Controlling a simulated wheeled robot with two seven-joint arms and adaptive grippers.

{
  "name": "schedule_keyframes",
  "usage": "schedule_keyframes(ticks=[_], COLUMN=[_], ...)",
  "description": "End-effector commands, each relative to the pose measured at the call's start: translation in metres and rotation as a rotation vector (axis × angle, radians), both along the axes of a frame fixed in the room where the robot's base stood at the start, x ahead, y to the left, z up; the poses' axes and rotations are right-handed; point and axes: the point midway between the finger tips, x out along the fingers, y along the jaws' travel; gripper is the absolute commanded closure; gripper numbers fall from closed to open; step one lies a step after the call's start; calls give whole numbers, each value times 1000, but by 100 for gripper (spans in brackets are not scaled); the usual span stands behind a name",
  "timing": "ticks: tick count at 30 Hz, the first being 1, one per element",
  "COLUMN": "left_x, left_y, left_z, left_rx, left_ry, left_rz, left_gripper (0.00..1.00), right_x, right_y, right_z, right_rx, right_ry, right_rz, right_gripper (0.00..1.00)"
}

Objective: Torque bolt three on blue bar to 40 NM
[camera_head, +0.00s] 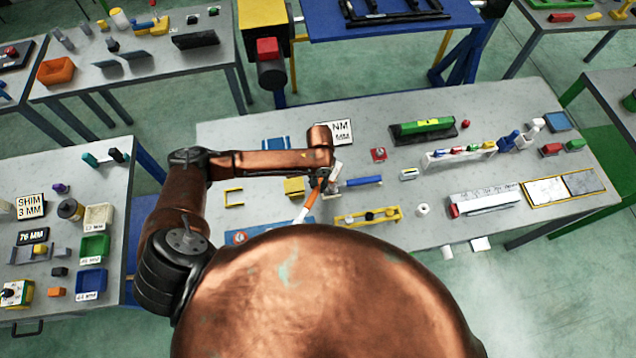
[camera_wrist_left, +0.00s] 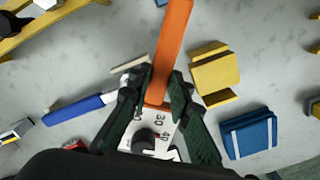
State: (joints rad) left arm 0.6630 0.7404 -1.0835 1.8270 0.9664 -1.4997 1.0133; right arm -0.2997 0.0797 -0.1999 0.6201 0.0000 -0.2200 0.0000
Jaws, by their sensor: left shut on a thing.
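My left gripper (camera_head: 320,180) is above the middle table, shut on an orange-handled tool (camera_head: 309,203) with a white section at its lower end. In the left wrist view the dark green fingers (camera_wrist_left: 160,92) close around the orange handle (camera_wrist_left: 173,45). Past the fingers is a white dial plate (camera_wrist_left: 158,122) marked 30 and 40, with a black knob. A blue strip (camera_head: 264,232) with a round mark at its left end lies at the table's near edge, partly hidden by my body. Bolts on it cannot be made out. My right gripper is out of view.
A yellow bar (camera_head: 348,219) with knobs lies right of the tool.

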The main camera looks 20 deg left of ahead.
Motion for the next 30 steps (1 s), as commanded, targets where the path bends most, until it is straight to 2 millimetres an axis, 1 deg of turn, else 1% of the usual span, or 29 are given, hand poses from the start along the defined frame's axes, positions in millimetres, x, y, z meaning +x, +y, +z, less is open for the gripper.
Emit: schedule_keyframes(ticks=[16, 30], left_x=[1, 1], left_y=[0, 0], left_z=[1, 2], left_rx=[0, 1], left_ry=[-3, -3], left_rz=[-1, 0], left_gripper=[100, 100], right_x=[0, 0], right_y=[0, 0], right_z=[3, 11], right_rx=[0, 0], right_ry=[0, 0], right_rz=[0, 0], right_gripper=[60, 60])
